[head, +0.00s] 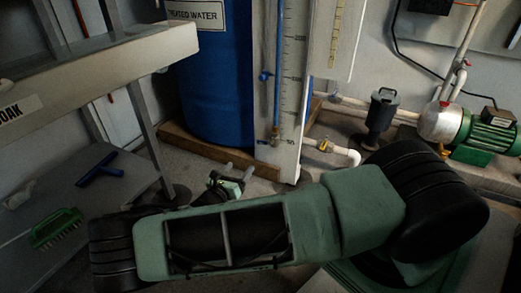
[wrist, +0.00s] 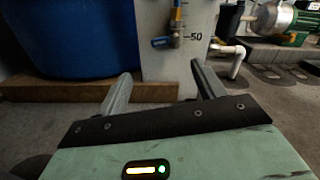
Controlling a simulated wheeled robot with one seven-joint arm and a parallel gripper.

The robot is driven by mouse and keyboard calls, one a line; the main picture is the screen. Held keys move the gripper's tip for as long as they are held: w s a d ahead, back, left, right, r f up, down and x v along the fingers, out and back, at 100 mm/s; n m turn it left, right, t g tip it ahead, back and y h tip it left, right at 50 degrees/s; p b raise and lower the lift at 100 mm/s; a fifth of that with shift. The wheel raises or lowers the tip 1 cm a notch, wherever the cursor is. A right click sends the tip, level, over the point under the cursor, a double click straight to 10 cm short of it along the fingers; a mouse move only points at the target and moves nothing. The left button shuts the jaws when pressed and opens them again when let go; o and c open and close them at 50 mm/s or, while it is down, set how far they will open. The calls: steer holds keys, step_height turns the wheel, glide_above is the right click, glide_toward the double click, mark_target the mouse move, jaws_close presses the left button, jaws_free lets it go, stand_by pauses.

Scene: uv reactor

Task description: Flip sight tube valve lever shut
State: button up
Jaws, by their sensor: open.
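The sight tube (head: 278,60) runs vertically up a white graduated board beside the blue tank. At its foot, in the wrist view, a brass valve (wrist: 176,30) sits by the 50 mark. Its blue lever (wrist: 161,42) points left, roughly level and crosswise to the tube. In the head view this lower valve (head: 275,134) is small and dark. My gripper (wrist: 160,69) is open and empty. Its fingers point toward the board, below and short of the lever, not touching it. In the head view my gripper (head: 238,171) is low in front of the board, partly hidden by my arm.
A blue treated water tank (head: 215,90) stands on a wooden plinth (head: 205,157) left of the board. A white pipe (head: 340,153) and green pump (head: 487,135) are at the right. A shelf (head: 90,65) and bench with a green brush (head: 57,228) are at the left.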

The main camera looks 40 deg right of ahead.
mark_target(262, 141)
steer(key=b+x, duration=0.7)
steer(key=x, duration=0.8)
steer(key=shift+d+f, duration=0.15)
steer(key=shift+d, duration=0.1)
steer(key=shift+w+d+b, duration=0.3)
steer(key=shift+d+b, duration=0.2)
steer(key=shift+d, duration=0.1)
steer(key=c, duration=1)
steer(key=shift+r, duration=0.25)
